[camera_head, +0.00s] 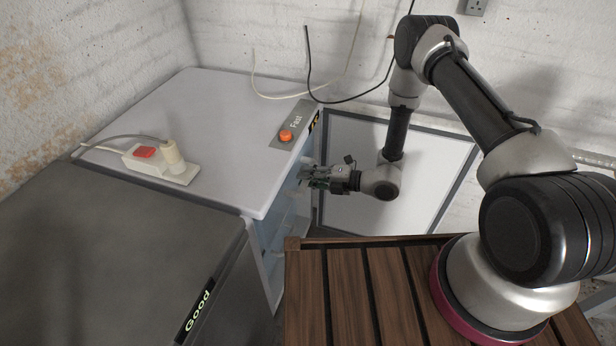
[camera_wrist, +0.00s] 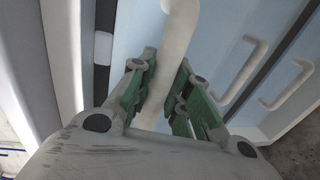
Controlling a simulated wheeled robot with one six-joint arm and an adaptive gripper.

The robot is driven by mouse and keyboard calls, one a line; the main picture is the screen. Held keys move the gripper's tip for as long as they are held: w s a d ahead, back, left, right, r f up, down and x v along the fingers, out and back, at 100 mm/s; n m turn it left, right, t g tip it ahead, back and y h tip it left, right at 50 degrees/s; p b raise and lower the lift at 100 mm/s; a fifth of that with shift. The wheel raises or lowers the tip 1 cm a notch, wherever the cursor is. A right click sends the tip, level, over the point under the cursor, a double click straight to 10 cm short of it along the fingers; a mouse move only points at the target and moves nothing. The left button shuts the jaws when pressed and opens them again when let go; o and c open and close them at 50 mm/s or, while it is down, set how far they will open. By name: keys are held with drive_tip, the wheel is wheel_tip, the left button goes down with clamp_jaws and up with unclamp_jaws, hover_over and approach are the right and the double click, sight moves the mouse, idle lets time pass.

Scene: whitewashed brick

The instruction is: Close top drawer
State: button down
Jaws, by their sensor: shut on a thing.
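The freezer's drawers show as pale blue fronts inside the open cabinet, below its white top. The top drawer's front (camera_wrist: 140,30) fills much of the wrist view, with a pale handle (camera_wrist: 180,30) standing out from it. My gripper (camera_head: 307,177) is at the upper part of the drawer stack, just under the cabinet's top edge. In the wrist view its green-padded fingers (camera_wrist: 163,85) lie on both sides of the handle, shut on it. How far the drawer stands out is hard to tell, as the cabinet's top and my gripper hide much of it.
Lower drawers show more pale handles (camera_wrist: 242,68). The freezer door (camera_head: 430,170) stands open behind my arm. The freezer top (camera_head: 210,110) bears an orange knob (camera_head: 286,135) and a power strip (camera_head: 150,160). A grey appliance (camera_head: 110,250) stands at left, a slatted wooden surface (camera_head: 345,290) in front.

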drive_tip(key=x, duration=0.2)
drive_tip(key=r+x, duration=0.1)
drive_tip(key=x, duration=0.5)
drive_tip(key=shift+w+a+r, duration=0.1)
drive_tip(key=shift+a+r, duration=0.25)
drive_tip(key=shift+d, duration=0.1)
drive_tip(key=c, duration=1.3)
unclamp_jaws()
drive_tip(key=v, duration=1.2)
